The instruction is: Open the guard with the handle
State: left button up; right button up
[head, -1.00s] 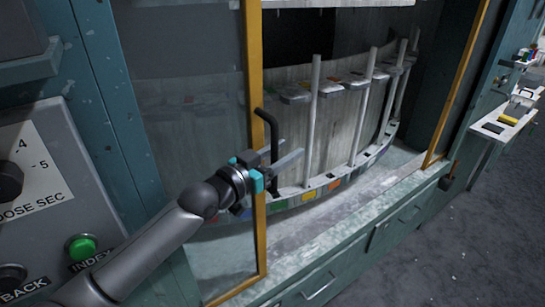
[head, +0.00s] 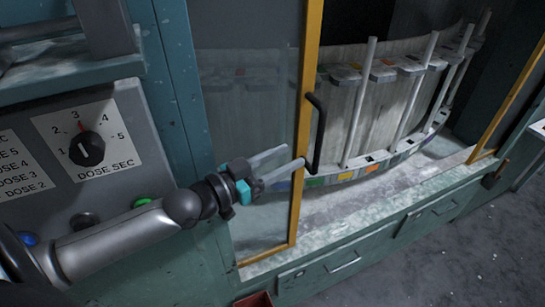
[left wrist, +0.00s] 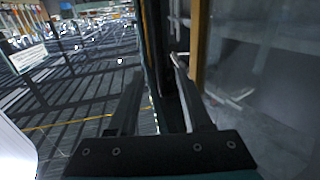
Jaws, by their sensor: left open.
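The guard is a clear panel (head: 245,110) with a yellow frame (head: 309,70) on the front of a teal machine. Its black bent handle (head: 317,130) stands upright on the frame's right edge. My left gripper (head: 294,157) is open, in front of the panel and left of the handle. Its fingers point right, one fingertip overlapping the yellow frame near the handle's lower end. I cannot tell whether it touches. Nothing is between the fingers. In the left wrist view both fingers (left wrist: 157,70) are apart and the yellow frame (left wrist: 201,45) is to their right. My right gripper is not in view.
Right of the yellow frame, the machine's bay looks uncovered, with a curved carousel (head: 365,115) and upright rods inside. A yellow post (head: 510,97) bounds its right side. A control panel with a dose dial (head: 87,148) is at left. Drawers (head: 343,262) line the base.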

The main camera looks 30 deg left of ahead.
pick_arm(q)
jog(key=shift+p+v, duration=0.5)
jog(key=shift+v, duration=0.85)
jog(key=s+d+f+g+y, duration=0.45)
jog(key=s+f+g, duration=0.2)
jog(key=f, duration=0.45)
jog(key=s+f+n+g+y, duration=0.35)
jog(key=s+g, duration=0.25)
jog(key=s, duration=0.6)
notch_tip(320, 180, down, 32)
jog(key=s+g+b, duration=0.1)
jog(key=s+b, duration=0.1)
jog(key=b, duration=0.8)
jog(key=s+a+f+b, duration=0.1)
jog(key=s+f+b, duration=0.4)
jog(key=s+f, duration=0.3)
jog(key=s+a+f+g+b, duration=0.1)
jog(key=s+f+b, duration=0.4)
jog(key=f, duration=1.1)
jog(key=s, duration=0.3)
jog(key=shift+a+f+m, duration=0.25)
jog(key=shift+m, duration=0.1)
